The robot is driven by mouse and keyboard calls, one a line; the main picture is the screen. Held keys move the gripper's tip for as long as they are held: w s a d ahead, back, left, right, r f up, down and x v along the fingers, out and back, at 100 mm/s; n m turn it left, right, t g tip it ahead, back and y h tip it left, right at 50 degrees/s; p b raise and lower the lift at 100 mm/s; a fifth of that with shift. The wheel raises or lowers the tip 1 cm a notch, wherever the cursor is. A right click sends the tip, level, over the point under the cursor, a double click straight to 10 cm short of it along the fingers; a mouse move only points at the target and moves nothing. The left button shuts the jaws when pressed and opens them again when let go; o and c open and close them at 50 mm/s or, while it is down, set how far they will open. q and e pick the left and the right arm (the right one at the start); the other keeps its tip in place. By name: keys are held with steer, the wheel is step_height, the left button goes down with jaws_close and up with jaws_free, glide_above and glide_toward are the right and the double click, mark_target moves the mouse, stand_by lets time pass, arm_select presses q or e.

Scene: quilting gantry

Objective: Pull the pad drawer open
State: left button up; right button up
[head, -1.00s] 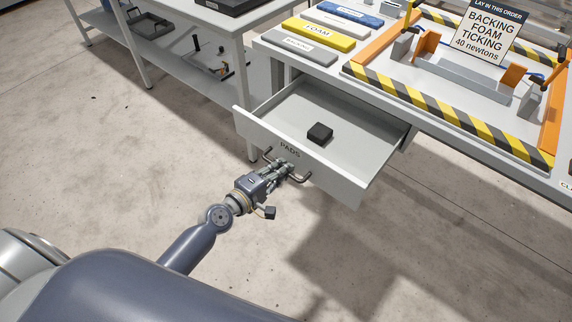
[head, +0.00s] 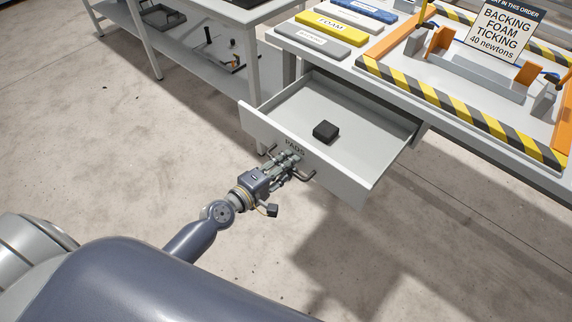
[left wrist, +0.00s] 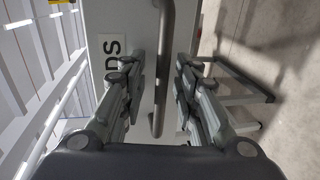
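The pad drawer (head: 345,178) is grey, marked PADS, and stands well out from under the table, its inside in view. A small black block (head: 326,131) lies in it. The drawer's bar handle (head: 307,176) is on its front; it also shows in the left wrist view (left wrist: 162,70). My left gripper (head: 289,160) is at the handle. In the left wrist view its two fingers (left wrist: 158,85) are apart, one on each side of the bar, with gaps visible to it. My right gripper is out of view.
The table holds a yellow FOAM pad (head: 333,22), a grey pad (head: 312,41), a blue pad (head: 372,10) and a striped frame (head: 455,115) with a sign (head: 500,35). A second bench (head: 205,75) with a lower shelf stands left. Floor before the drawer is clear.

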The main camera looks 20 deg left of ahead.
arm_select(q)
steer(key=v, duration=1.2)
stand_by(0.6)
steer(key=s+a+f+m+g+y, duration=0.1)
steer(key=s+a+f+m+g, duration=0.15)
steer(key=f, duration=0.65)
steer(key=s+a+f+m+g+y+p, duration=0.1)
steer(key=s+a+f+m+y, duration=0.15)
steer(key=f, duration=0.65)
steer(key=s+a+f+m+g, duration=0.2)
steer(key=s+f+m, duration=0.1)
steer(key=f, duration=0.6)
steer(key=s+d+f+m+g, duration=0.2)
steer(key=s+f+m, duration=0.1)
steer(key=s+f, duration=0.3)
steer(key=s+d+f+m+g+y+p, duration=0.1)
steer(key=s+f, duration=0.4)
steer(key=s, duration=0.6)
steer(key=s+d+f+m+g+y, duration=0.1)
steer(key=s+d+f+m+g, duration=0.2)
steer(key=s, duration=0.5)
step_height(320, 180, down, 4)
steer(key=shift+s+d+r+m+g, duration=0.2)
steer(key=shift+d+m+g, duration=0.15)
steer(key=shift+m+g, duration=0.65)
